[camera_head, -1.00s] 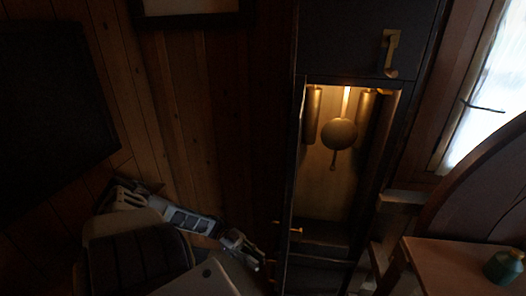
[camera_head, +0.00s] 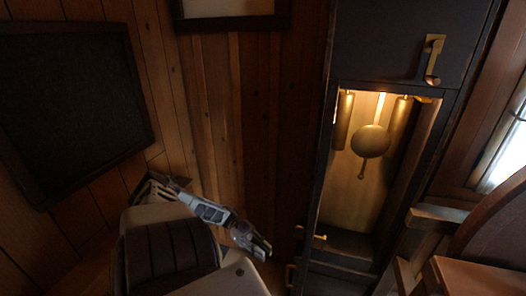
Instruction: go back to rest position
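My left arm comes in from the lower left, and my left gripper (camera_head: 258,247) is at its end, in front of the dark wood wall and left of the clock case. It is small and dim, and I cannot tell whether its fingers are open or shut. I see nothing held in it. My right gripper is not in view. No spool shows in the view now.
A tall dark clock case (camera_head: 325,215) with a lit pendulum (camera_head: 370,141) stands right of centre. A wooden table (camera_head: 470,275) shows at the lower right. A dark framed panel (camera_head: 70,110) hangs on the left. A window (camera_head: 505,150) is at the right edge.

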